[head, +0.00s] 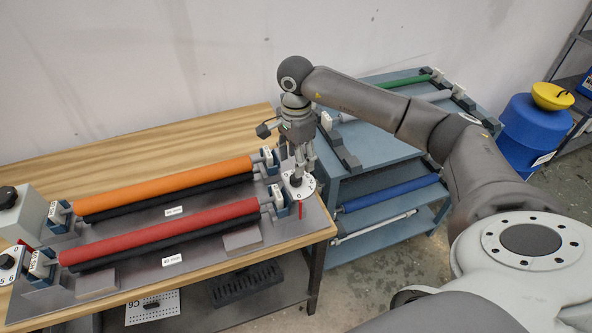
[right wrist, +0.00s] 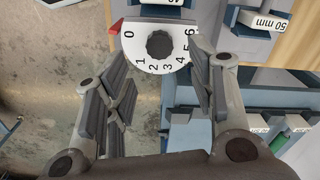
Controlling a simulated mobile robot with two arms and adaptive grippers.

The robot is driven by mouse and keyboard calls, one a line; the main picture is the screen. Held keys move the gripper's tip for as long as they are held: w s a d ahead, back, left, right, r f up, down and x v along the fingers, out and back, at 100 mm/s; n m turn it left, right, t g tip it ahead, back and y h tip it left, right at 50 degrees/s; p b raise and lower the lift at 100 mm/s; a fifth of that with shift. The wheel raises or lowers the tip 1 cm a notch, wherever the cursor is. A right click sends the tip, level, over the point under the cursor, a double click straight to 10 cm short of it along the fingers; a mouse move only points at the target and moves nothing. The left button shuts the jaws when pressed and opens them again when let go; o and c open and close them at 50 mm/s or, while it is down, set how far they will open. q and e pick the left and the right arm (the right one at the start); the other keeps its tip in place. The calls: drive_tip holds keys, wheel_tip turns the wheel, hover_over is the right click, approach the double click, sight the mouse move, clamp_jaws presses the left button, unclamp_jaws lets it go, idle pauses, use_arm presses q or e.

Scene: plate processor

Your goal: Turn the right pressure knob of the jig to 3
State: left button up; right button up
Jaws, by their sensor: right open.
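The right pressure knob (right wrist: 160,45) is a dark scalloped grip on a white dial (right wrist: 134,48) numbered 0 to 6. A red pointer (right wrist: 115,26) sits at the dial's edge beside the 0. In the head view the dial (head: 304,190) is at the right end of the jig (head: 150,262), by the red roller. My right gripper (head: 298,168) is above it, pointing down. In the right wrist view the gripper (right wrist: 160,62) is open, with its fingers apart on either side of the knob. I cannot tell whether they touch the dial. My left gripper is not in view.
A red roller (head: 160,231) and an orange roller (head: 165,189) lie across the jig. Another dial (head: 9,264) is at the jig's left end. A blue shelf cart (head: 375,150) with rollers stands at the right. The wooden table (head: 90,150) is bare behind the jig.

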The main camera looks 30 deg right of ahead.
sight(300, 180)
wheel_tip(300, 180, down, 5)
drive_tip(key=shift+f+p, duration=0.15)
drive_tip(key=shift+p, duration=0.6)
drive_tip(key=shift+f, duration=0.4)
drive_tip(key=shift+c, duration=0.4)
drive_tip(key=c, duration=0.9)
